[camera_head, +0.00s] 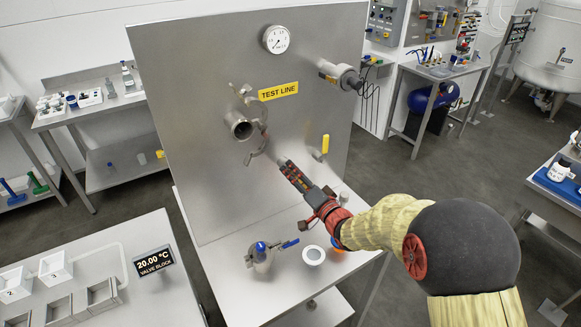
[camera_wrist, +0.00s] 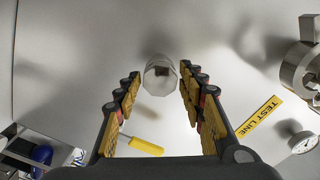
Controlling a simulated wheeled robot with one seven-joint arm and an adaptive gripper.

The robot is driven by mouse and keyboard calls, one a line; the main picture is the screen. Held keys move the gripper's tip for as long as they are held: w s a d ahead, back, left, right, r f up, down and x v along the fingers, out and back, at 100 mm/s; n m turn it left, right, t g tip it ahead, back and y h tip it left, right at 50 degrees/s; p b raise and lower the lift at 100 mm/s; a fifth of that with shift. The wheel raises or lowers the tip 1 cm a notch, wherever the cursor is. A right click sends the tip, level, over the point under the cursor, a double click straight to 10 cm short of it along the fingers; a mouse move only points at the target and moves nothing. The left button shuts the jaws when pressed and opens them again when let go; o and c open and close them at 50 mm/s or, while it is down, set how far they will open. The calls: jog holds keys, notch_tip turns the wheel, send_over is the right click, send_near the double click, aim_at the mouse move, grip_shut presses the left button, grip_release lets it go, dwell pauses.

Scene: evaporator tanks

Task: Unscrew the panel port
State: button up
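My gripper (camera_wrist: 161,92) is open, with its yellow-padded fingers pointing at the steel panel (camera_head: 190,80). In the wrist view a faceted metal fitting (camera_wrist: 161,75) shows ahead between the fingertips, apart from the pads. It looks like the small fitting (camera_head: 315,154) below the yellow handle (camera_head: 325,143) in the head view. A wide open pipe port (camera_head: 240,127) with a clamp (camera_head: 261,143) hanging at it is left of the TEST LINE label. It also shows at the wrist view's right edge (camera_wrist: 303,75). I cannot tell which one is the panel port. In the head view my gripper (camera_head: 282,162) is right of and below the pipe port.
A pressure gauge (camera_head: 276,39) and a cabled side fitting (camera_head: 347,78) are on the panel. A blue-handled valve (camera_head: 262,255) and a white round part (camera_head: 313,255) stand on the bench (camera_head: 235,290) below. A VALVE BLOCK display (camera_head: 153,260) stands at left.

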jog(key=m+p, duration=0.3)
jog(key=m, duration=0.1)
jog(key=shift+m, duration=0.4)
jog(key=m+p, duration=0.3)
jog(key=m, duration=0.1)
jog(key=shift+m, duration=0.4)
jog(key=c, duration=0.3)
grip_shut()
jog(key=shift+f, duration=0.1)
